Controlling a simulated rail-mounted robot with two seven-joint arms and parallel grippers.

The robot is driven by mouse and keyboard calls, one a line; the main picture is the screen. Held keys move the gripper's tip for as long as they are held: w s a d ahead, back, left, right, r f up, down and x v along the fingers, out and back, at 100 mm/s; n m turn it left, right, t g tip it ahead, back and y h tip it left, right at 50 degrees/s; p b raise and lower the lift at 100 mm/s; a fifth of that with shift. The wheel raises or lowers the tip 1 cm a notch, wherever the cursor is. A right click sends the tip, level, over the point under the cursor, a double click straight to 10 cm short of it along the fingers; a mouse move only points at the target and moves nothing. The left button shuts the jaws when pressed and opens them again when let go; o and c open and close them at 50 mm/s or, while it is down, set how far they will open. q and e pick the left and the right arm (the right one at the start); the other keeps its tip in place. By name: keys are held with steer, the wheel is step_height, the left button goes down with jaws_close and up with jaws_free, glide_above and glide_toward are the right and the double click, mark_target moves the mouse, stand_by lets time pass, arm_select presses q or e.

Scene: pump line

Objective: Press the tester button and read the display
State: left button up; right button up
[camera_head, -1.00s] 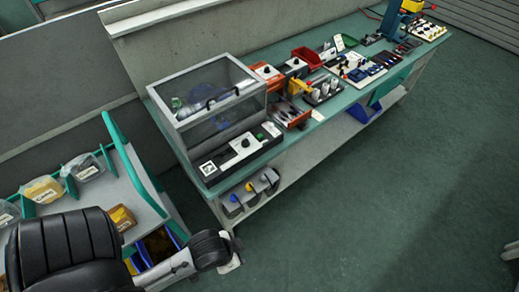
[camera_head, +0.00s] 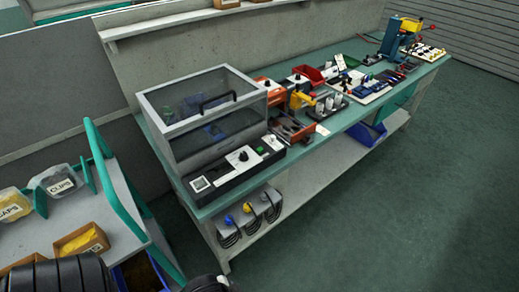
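The tester (camera_head: 205,115) stands at the left end of the green bench. It is a grey box with a clear lid and a black handle; the lid looks shut. Dim bluish shapes show inside. Its front panel has a small pale square display (camera_head: 200,183) at the left, whose reading is too small to make out. A black knob (camera_head: 243,156) on a white plate sits mid-panel.
The green bench (camera_head: 335,124) runs to the upper right with red bins (camera_head: 308,74), trays and a blue press (camera_head: 392,35). A cart with caps and clips bins (camera_head: 58,181) stands at the left. Several pumps (camera_head: 246,212) sit on the lower shelf. The floor at the right is clear.

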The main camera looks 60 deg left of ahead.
arm_select(q)
jaws_close()
stand_by(0.5)
stand_by(1.3)
